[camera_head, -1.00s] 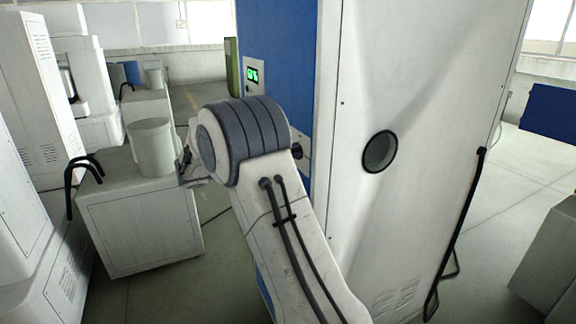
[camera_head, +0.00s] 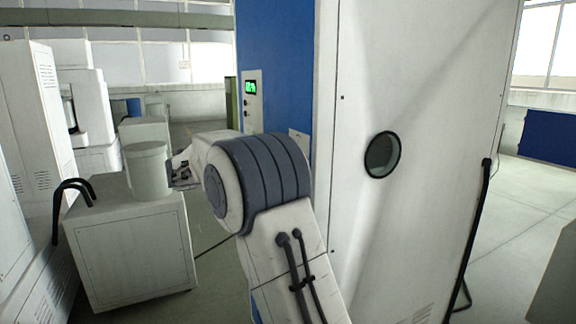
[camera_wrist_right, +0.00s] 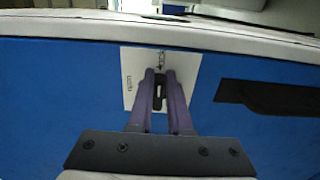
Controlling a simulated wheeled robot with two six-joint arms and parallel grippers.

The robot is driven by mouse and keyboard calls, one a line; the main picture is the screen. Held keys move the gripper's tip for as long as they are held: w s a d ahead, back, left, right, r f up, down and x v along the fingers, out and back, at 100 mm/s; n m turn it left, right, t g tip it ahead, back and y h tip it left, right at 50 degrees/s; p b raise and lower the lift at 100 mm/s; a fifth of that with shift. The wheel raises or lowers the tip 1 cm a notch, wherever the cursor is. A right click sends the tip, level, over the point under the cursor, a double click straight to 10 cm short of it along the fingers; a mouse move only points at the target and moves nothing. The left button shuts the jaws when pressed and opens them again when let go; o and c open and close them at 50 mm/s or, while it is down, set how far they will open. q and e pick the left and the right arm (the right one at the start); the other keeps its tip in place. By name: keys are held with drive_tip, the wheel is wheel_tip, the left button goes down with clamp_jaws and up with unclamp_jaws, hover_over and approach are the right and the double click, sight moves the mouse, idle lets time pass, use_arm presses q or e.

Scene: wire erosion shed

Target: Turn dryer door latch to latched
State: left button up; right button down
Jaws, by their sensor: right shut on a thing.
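The dryer door latch (camera_wrist_right: 159,90) is a small dark handle on a white plate (camera_wrist_right: 130,75) with small lettering, fixed to a blue panel (camera_wrist_right: 60,100). My right gripper (camera_wrist_right: 160,80) has its purple fingers closed around the handle in the right wrist view. In the head view, my right arm stands in front of the tall cabinet's blue face (camera_head: 278,60) and hides the latch and the fingertips. Part of a pale plate (camera_head: 299,140) shows just above the arm there. My left gripper is not in view.
The cabinet's white side (camera_head: 430,100) has a round dark window (camera_head: 382,155). A green display (camera_head: 251,87) is on its front. To the left, a low grey cabinet (camera_head: 130,255) bears a pale bucket (camera_head: 147,172). A dark slot (camera_wrist_right: 270,97) lies right of the latch plate.

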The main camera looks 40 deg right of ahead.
drive_tip(key=shift+w, duration=0.15)
drive_tip(key=c, duration=0.8)
unclamp_jaws()
drive_tip(key=shift+d, duration=0.1)
drive_tip(key=shift+c, duration=0.2)
drive_tip(key=v, duration=1)
drive_tip(key=shift+a, duration=0.3)
